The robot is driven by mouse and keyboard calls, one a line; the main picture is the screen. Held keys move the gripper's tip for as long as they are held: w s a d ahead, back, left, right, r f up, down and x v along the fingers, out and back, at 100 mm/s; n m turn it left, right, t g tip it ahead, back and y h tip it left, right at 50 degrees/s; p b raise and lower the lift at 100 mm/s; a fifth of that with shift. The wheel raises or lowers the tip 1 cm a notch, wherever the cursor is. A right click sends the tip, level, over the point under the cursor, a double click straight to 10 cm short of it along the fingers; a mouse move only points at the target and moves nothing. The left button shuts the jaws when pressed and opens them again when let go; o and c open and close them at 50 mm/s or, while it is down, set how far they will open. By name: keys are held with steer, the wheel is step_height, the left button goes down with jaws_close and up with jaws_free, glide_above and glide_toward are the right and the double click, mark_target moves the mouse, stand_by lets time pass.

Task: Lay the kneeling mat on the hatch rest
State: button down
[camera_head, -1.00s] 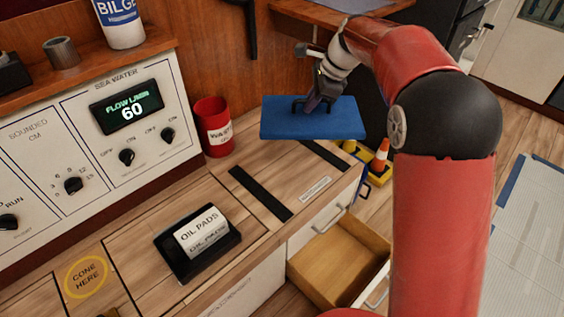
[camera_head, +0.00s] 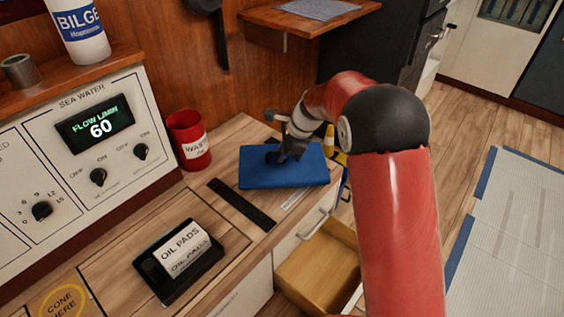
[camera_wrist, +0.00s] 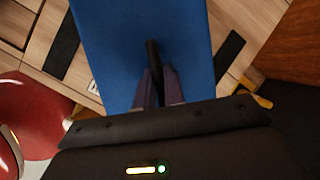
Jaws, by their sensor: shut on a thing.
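The blue kneeling mat (camera_head: 284,168) is flat and roughly level over the right end of the wooden counter. It fills the middle of the wrist view (camera_wrist: 150,40). My gripper (camera_head: 284,152) is above the mat, shut on its dark handle (camera_wrist: 153,62). The hatch rest seems to be the two black strips on the counter. In the wrist view dark strips show on both sides of the mat. I cannot tell whether the mat touches the counter.
A red waste bin (camera_head: 188,141) stands behind and left of the mat. A black tray with an oil pads roll (camera_head: 184,249) sits nearer on the counter. An open drawer (camera_head: 318,270) juts out below.

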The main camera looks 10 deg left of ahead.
steer(key=shift+f, duration=1.75)
steer(key=shift+f, duration=0.15)
steer(key=c, duration=1.5)
jaws_free()
